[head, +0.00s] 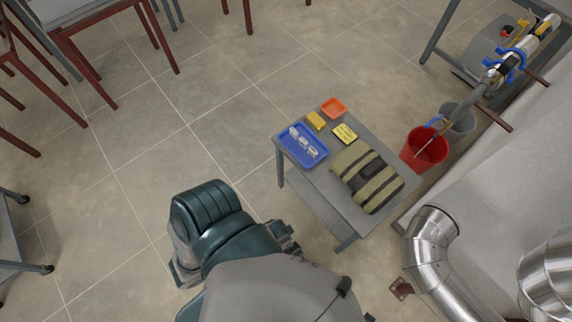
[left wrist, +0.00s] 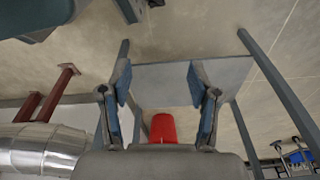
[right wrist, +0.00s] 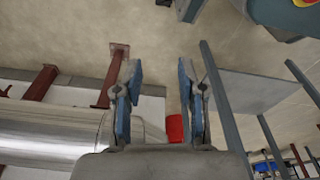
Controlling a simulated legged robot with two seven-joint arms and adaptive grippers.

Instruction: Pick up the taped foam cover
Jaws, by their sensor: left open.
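The taped foam cover (head: 352,166) is an olive pad with dark bands of tape. It lies flat on the right end of a small grey table (head: 325,187) in the head view. Neither wrist view shows it. My left gripper (left wrist: 158,82) is open and empty in the left wrist view, with the grey table's underside and legs beyond its fingers. My right gripper (right wrist: 160,75) is open and empty in the right wrist view, with the table off to the right. In the head view my own arm and body hide most of the grippers, and both are apart from the cover.
The table also holds a blue tray (head: 290,155) with small white items, a yellow block (head: 315,120), a yellow card (head: 344,134) and an orange piece (head: 334,106). A red bucket (head: 424,150) stands beyond it. Silver ducts (head: 429,250) flank the right.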

